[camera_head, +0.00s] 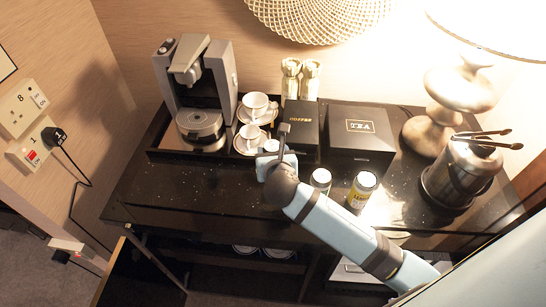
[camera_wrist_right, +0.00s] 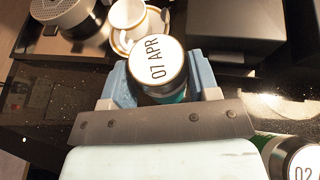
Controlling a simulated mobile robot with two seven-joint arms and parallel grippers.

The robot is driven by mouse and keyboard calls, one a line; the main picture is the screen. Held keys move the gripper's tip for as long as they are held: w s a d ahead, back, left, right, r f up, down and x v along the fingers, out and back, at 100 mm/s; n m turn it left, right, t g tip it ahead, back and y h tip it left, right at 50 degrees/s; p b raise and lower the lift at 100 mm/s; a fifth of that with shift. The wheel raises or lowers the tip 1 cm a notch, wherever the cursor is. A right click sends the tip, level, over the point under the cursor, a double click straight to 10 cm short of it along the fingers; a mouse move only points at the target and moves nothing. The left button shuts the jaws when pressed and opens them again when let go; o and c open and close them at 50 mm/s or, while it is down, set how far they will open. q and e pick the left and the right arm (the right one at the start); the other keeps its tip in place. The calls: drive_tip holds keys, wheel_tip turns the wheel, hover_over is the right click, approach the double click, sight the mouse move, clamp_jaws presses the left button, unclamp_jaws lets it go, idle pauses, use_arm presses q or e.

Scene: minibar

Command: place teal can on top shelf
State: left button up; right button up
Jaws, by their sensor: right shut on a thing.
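The teal can (camera_wrist_right: 172,96) sits between the two blue fingers of my right gripper (camera_wrist_right: 162,82), which is shut on it. Its white lid reads "07 APR" and its teal side shows just below the lid. In the head view my right gripper (camera_head: 276,160) is over the dark top shelf (camera_head: 215,185), in front of the cups. Only the can's pale lid (camera_head: 271,146) shows there; the wrist hides the rest. I cannot tell whether the can touches the surface. My left gripper is not in view.
Two more cans stand right of my gripper, a white-lidded one (camera_head: 321,178) and a yellow-labelled one (camera_head: 363,190). Behind are a coffee machine (camera_head: 200,90), cups (camera_head: 255,104), a coffee box (camera_head: 300,122) and a tea box (camera_head: 360,130). An ice bucket (camera_head: 460,172) stands right. The front left surface is clear.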

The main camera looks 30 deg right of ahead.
drive_tip(key=shift+f, duration=0.75)
drive_tip(key=o, duration=1.1)
drive_tip(key=shift+f, duration=0.15)
